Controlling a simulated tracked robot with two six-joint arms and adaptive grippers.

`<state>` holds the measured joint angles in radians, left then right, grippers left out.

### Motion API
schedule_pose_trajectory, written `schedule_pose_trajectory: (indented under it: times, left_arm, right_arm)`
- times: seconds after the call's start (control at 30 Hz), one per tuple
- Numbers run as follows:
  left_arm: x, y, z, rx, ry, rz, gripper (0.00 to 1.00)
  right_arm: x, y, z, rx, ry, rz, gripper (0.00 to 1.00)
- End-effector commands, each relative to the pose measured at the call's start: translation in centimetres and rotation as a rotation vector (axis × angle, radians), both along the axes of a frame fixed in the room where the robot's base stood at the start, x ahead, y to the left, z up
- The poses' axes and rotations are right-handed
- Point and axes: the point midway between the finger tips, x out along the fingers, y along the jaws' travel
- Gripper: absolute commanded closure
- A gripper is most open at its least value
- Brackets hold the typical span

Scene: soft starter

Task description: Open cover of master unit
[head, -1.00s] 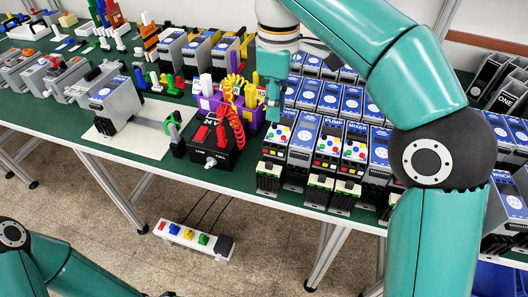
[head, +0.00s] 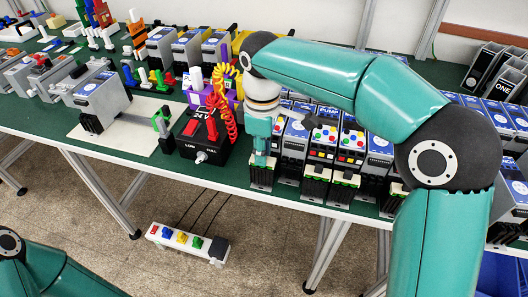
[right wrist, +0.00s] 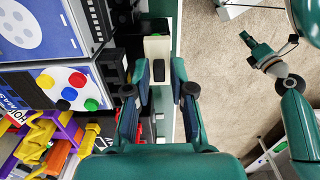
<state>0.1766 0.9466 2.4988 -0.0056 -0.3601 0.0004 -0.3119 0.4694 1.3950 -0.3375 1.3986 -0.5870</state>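The master unit is the leftmost grey unit of the front row, with a blue label and coloured buttons. It shows at the left in the right wrist view (right wrist: 60,85), its label partly cut off; in the head view my arm hides much of it. A pale block with a dark front and green edge (right wrist: 157,45), probably its cover, sits at its front end. My right gripper (right wrist: 160,90) is open, its fingers on either side of this block, apparently not gripping it. It points down there in the head view (head: 262,158). My left gripper (right wrist: 268,40) is small in the right wrist view, fingers seemingly apart.
A black power supply (head: 203,135) with red plugs and coiled red cable stands just left of the gripper. A purple bin (head: 200,98) is behind it. More units (head: 320,150) stand close on the right. A power strip (head: 188,242) lies on the floor.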

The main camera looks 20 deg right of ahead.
Motion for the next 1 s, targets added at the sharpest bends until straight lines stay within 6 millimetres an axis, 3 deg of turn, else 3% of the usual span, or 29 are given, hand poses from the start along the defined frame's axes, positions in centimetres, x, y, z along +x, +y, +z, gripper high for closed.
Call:
schedule_pose_trajectory:
  times: [0.3,0.43,0.47,1.0]
  left_arm:
    - [0.0,0.0,0.0,0.0,0.0,0.0,1.0]
    - [0.0,0.0,0.0,0.0,0.0,0.0,1.0]
    - [0.0,0.0,0.0,0.0,0.0,0.0,1.0]
    - [0.0,0.0,-1.4,0.0,0.0,0.0,1.0]
  right_arm:
    - [0.0,0.0,-0.2,0.0,0.0,0.001,0.77]
    - [0.0,0.0,-0.2,0.0,0.0,0.001,0.99]
    - [0.0,0.0,-0.2,0.001,0.001,0.001,1.0]
    - [-0.3,0.2,-0.4,-0.042,-0.061,0.004,1.0]
